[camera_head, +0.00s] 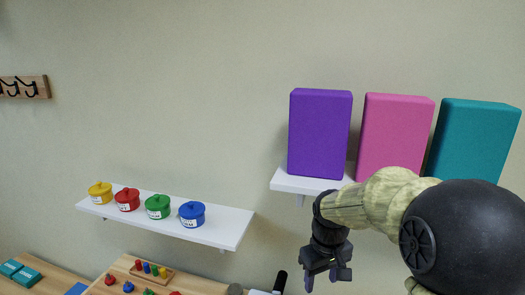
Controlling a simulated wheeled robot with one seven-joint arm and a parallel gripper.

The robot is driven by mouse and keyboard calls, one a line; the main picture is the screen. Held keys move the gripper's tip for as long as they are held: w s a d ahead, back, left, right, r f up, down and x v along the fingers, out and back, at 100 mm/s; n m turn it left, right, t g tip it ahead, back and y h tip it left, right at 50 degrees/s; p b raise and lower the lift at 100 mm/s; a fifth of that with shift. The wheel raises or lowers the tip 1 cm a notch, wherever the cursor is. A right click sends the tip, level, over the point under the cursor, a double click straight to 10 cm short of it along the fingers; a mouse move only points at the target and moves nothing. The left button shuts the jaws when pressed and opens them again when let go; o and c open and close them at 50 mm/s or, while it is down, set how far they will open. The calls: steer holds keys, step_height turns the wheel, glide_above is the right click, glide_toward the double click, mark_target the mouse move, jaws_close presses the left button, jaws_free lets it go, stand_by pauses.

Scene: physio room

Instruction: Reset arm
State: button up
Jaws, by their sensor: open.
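My gripper (326,275) is dark and hangs in the lower right half of the head view, with its fingers pointing down. It is open and I see nothing between its fingers. My arm reaches in from the right edge, and its pale links and a large black joint cover part of the right side. The gripper is in front of and below the right wall shelf (283,182).
A purple block (320,133), a pink block (394,136) and a teal block (472,138) stand on the right shelf. The left shelf (228,226) holds several coloured lidded pots. Wooden surfaces with small items lie below. Hooks (24,87) hang at left.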

steer(key=s+f+m+t, duration=0.2)
steer(key=s+f+m, duration=0.2)
steer(key=s, duration=0.7)
step_height(320, 180, down, 2)
steer(key=shift+s+d+f, duration=0.15)
steer(key=shift+s, duration=0.15)
stand_by(0.3)
